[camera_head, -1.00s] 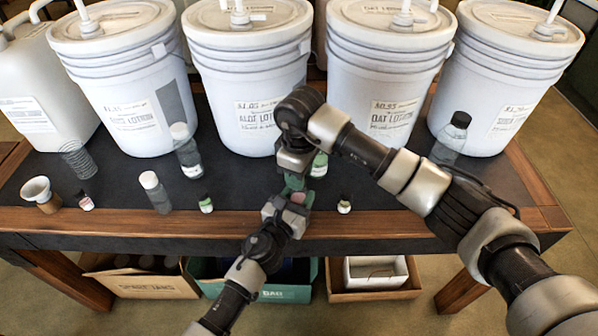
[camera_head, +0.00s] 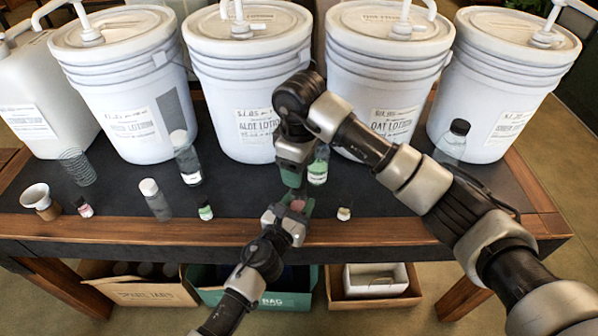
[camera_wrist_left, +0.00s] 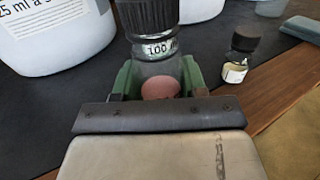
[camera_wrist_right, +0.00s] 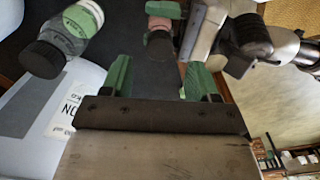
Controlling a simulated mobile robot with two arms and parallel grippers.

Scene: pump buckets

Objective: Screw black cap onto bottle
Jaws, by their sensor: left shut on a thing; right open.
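A clear bottle with a green label (camera_head: 318,170) stands on the dark table; the right gripper hides its top in the head view. The black ribbed cap (camera_wrist_left: 148,14) sits on it; its tightness cannot be told. The capped bottle also shows in the right wrist view (camera_wrist_right: 60,42). My right gripper (camera_head: 292,177) points down, open and empty, left of the bottle.
White pump buckets (camera_head: 250,85) line the back. A small dark-capped bottle (camera_wrist_left: 238,58) stands to the right. Several other bottles (camera_head: 156,200) stand to the left, with a cup (camera_head: 42,203) at far left. The wooden front edge (camera_head: 420,231) is close to my left gripper.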

